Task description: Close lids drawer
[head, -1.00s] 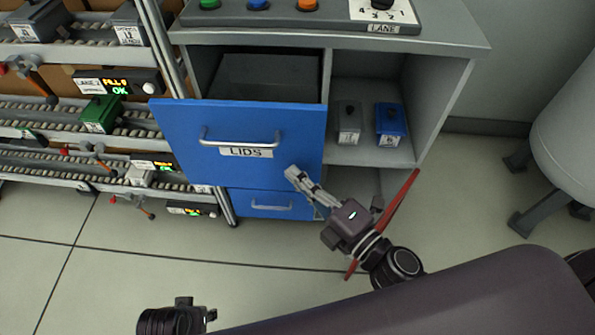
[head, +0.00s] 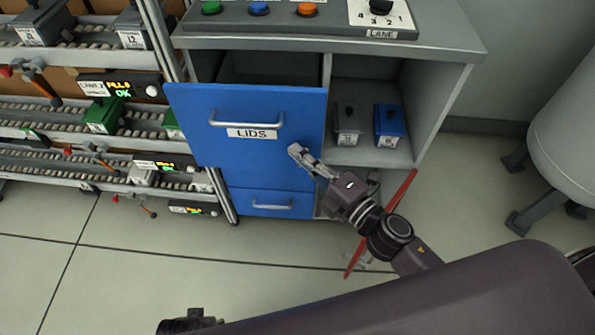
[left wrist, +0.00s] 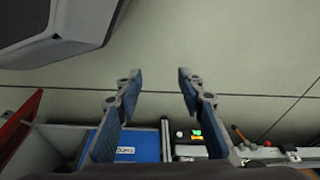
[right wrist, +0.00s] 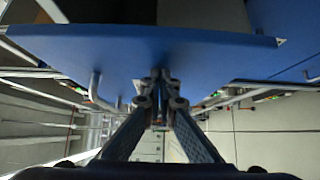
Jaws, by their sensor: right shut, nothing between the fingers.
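The blue lids drawer (head: 255,160), with a silver handle (head: 245,121) and a LIDS label, stands partly open at the top of the grey cabinet. A dark gap shows behind its front. My right gripper (head: 297,152) is shut and empty, its fingertips at the right part of the drawer front. In the right wrist view the shut fingertips (right wrist: 158,82) are against or very close to the blue front (right wrist: 200,48); contact is hard to tell. My left gripper (left wrist: 157,75) is open and empty in the left wrist view, pointing over the floor.
A lower blue drawer (head: 272,203) is shut. A grey box (head: 347,125) and a blue box (head: 388,127) stand on the open shelf at right. A control panel (head: 300,22) tops the cabinet. Roller racks (head: 70,115) stand at left, a grey tank (head: 565,130) at right.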

